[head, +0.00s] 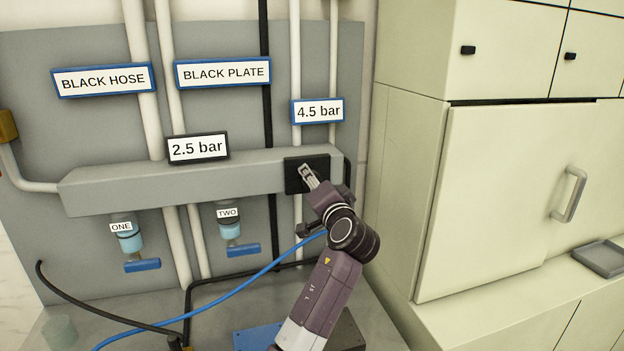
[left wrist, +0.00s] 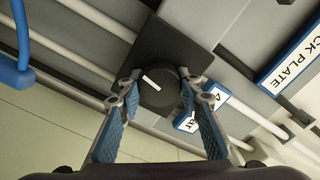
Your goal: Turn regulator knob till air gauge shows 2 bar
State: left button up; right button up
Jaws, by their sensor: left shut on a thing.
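The regulator knob (left wrist: 158,98) is round and black with a white pointer mark, on a square black plate (left wrist: 168,50) in the left wrist view. In the head view this plate (head: 292,178) is at the right end of the grey manifold, and the knob is hidden behind my gripper. My left gripper (head: 307,172) is shut on the knob, one finger on each side in the left wrist view. A dark-framed display (head: 198,148) on the manifold reads 2.5 bar. A blue-framed sign (head: 318,111) above the plate reads 4.5 bar. My right gripper is not in view.
The grey manifold (head: 120,188) carries valves ONE (head: 128,240) and TWO (head: 229,225). A blue hose (head: 215,300) and a black hose (head: 95,312) run below it. Signs read BLACK HOSE (head: 103,80) and BLACK PLATE (head: 222,72). A pale cabinet (head: 490,200) stands to the right.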

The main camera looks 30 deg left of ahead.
pick_arm(q)
jog(key=o, duration=1.2)
jog(key=shift+d, duration=0.1)
jog(key=v, duration=1.2)
